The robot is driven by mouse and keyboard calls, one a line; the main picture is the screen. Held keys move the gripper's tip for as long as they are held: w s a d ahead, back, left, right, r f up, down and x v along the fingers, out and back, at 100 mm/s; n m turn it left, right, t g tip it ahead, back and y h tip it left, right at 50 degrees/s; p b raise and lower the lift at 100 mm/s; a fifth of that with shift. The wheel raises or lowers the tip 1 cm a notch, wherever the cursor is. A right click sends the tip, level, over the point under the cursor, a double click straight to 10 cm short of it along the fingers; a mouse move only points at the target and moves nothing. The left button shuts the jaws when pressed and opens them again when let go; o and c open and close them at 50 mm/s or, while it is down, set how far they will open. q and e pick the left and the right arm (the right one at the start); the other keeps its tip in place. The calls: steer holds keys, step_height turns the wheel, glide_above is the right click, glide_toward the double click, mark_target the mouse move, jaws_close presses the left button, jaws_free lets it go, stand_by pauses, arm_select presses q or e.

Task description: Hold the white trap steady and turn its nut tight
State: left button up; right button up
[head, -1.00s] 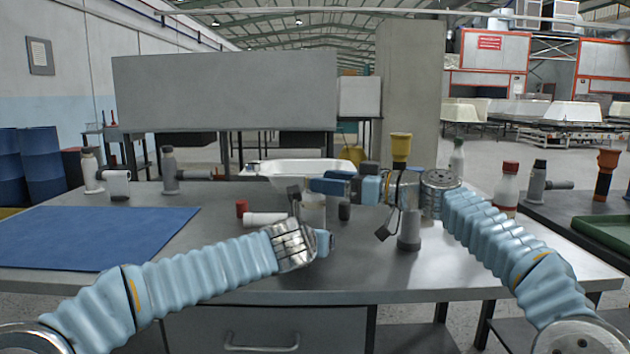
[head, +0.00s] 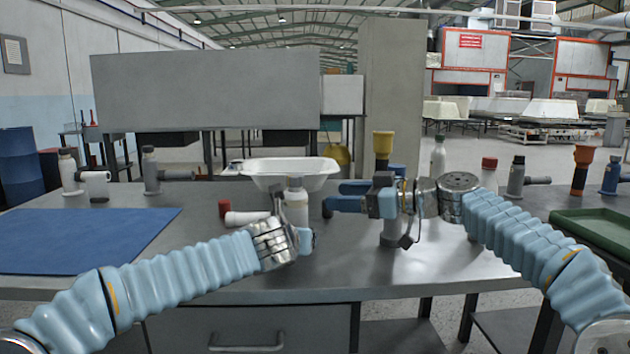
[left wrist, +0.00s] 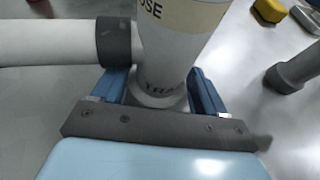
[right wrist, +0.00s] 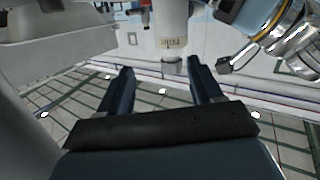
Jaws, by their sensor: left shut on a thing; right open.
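The white trap (head: 297,208) stands on the grey table in the head view, its white side pipe pointing left. In the left wrist view the trap body (left wrist: 178,45) has a cream label band, and the dark grey nut (left wrist: 114,41) sits around the pipe beside the body. My left gripper (head: 300,238) is shut on the trap's lower body. My right gripper (head: 338,198) is open and empty, to the right of the trap and apart from it. In the right wrist view a white labelled body, seemingly the trap (right wrist: 173,22), shows beyond the open fingers.
A white tub (head: 290,170) stands behind the trap, and a red cap (head: 225,208) lies left of it. A grey fitting (head: 392,232) and a yellow-topped piece (head: 383,145) stand near my right gripper. A blue mat (head: 80,240) covers the table's left; its front middle is clear.

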mark_target(289, 177)
steer(key=w+f+n+t+h, duration=0.1)
steer(key=h, duration=0.1)
steer(key=w+f+n+t+h, duration=0.1)
steer(key=f+h, duration=0.1)
steer(key=w+f+n+h, duration=0.1)
steer(key=w+f+h, duration=0.1)
steer(key=shift+d+f+t, duration=0.25)
steer(key=shift+d+t, duration=0.1)
steer(key=shift+t, duration=0.05)
steer(key=d+n+t+h, duration=0.1)
steer(key=w+d+r+n+t+h, duration=0.1)
steer(key=n+h, duration=0.1)
steer(key=shift+w+d+r+t, duration=0.3)
steer(key=shift+d+r+t, duration=0.05)
steer(key=shift+d+t, duration=0.05)
step_height(289, 177, up, 8)
steer(key=s+a+n+t+y, duration=0.1)
steer(key=s+n+t, duration=0.25)
steer(key=n, duration=0.85)
steer(key=s+a+f+n+g+y, duration=0.2)
steer(key=s+a+n+g+y, duration=0.3)
steer(key=n, duration=0.8)
steer(key=shift+t+y, duration=0.3)
steer(key=shift+t, duration=0.25)
steer(key=x, duration=0.8)
steer(key=a+x, duration=0.1)
steer(key=x, duration=0.2)
steer(key=shift+s+a+r, duration=0.1)
steer(key=shift+a+r, duration=0.1)
steer(key=shift+r, duration=0.05)
